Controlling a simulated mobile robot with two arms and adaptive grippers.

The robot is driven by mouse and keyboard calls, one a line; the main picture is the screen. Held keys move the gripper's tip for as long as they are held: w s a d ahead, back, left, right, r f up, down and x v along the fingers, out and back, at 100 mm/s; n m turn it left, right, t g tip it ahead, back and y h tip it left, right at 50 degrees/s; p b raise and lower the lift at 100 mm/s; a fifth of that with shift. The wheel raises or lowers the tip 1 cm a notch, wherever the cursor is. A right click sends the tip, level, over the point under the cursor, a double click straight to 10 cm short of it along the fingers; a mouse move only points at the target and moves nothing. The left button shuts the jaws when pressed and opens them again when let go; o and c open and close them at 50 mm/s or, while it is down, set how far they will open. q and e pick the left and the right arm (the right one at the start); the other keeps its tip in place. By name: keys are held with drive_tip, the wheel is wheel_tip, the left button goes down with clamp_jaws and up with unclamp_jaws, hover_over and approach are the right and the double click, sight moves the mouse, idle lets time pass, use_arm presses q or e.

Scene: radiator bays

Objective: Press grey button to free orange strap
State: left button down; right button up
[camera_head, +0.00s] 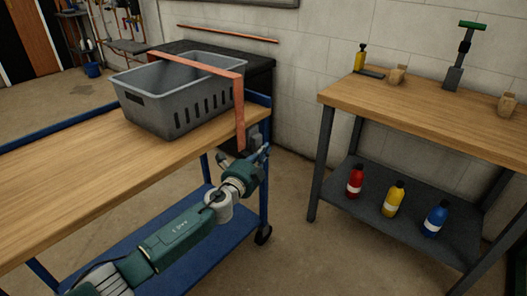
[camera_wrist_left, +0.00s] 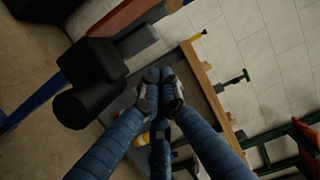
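The orange strap (camera_head: 195,62) runs over the grey crate (camera_head: 170,105) and hangs down at the trolley's right end. It also shows at the top of the left wrist view (camera_wrist_left: 125,15). A dark grey buckle-like fitting (camera_head: 253,136) sits at the trolley's end beside the strap's lower part. A black block with a round cylinder (camera_wrist_left: 85,90) shows close by in the left wrist view. I cannot clearly make out the grey button. My left gripper (camera_head: 262,153) is just below the fitting; its fingertips (camera_wrist_left: 160,88) are together with nothing between them. My right gripper is not in view.
The crate stands on a blue trolley with a wooden top (camera_head: 75,170). To the right, a wooden workbench (camera_head: 430,105) has red (camera_head: 355,181), yellow (camera_head: 393,199) and blue (camera_head: 435,218) bottles on its lower shelf. Open floor lies between trolley and bench.

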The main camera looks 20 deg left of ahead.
use_arm(q)
drive_tip(key=s+p, duration=0.1)
drive_tip(key=s, duration=0.9)
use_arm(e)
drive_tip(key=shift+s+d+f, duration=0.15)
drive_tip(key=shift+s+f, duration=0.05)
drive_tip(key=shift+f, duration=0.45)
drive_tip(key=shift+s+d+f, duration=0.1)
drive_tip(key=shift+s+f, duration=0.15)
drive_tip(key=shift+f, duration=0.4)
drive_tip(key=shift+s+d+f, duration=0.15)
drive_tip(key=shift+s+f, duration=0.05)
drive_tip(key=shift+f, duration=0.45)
use_arm(q)
drive_tip(key=shift+s+d+f, duration=0.1)
